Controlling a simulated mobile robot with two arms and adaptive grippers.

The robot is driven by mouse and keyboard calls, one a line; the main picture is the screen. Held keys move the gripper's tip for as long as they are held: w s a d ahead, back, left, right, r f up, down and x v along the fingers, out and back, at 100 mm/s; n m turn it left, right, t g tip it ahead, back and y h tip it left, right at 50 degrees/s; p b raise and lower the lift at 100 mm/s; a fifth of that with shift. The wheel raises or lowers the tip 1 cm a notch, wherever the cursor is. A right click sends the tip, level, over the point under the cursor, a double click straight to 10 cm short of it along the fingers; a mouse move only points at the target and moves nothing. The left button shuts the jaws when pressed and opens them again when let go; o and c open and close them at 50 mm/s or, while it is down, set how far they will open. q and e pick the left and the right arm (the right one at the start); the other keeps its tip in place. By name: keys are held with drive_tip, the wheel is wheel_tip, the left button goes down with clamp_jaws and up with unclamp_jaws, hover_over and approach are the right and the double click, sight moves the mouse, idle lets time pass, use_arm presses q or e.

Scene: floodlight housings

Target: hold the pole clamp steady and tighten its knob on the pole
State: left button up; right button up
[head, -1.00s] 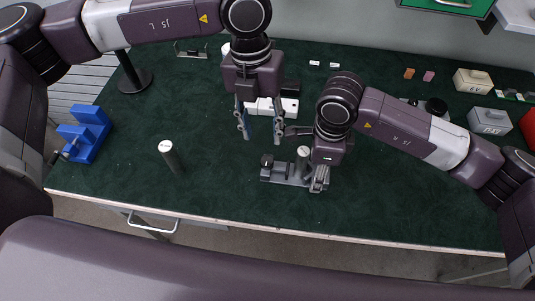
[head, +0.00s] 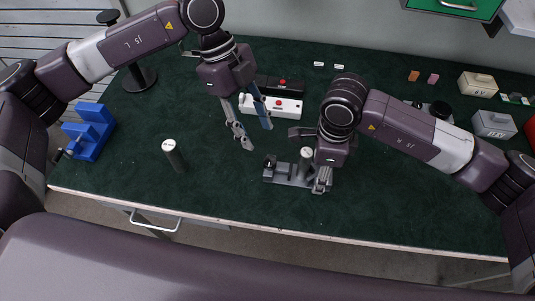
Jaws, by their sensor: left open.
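A grey fixture (head: 287,179), which looks like the pole clamp, sits on the green mat near its front edge. It has a small dark block at its left end and a short pale-topped upright cylinder (head: 306,153), perhaps the pole. Its knob cannot be made out. My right gripper (head: 320,187) points down at the fixture's right end. Its fingers overlap that end, so whether they are shut on it cannot be told. My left gripper (head: 258,137) is open and empty, tilted, above the mat to the upper left of the fixture.
White (head: 285,108) and black (head: 280,85) boxes lie behind my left gripper. Lidded boxes (head: 478,84) stand at the back right. The mat between cylinder and fixture is clear.

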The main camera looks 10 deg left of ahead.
sight(269, 160)
use_arm(q)
drive_tip(key=x, duration=0.9)
drive_tip(key=shift+f, duration=0.1)
drive_tip(key=shift+c, duration=0.6)
clamp_jaws()
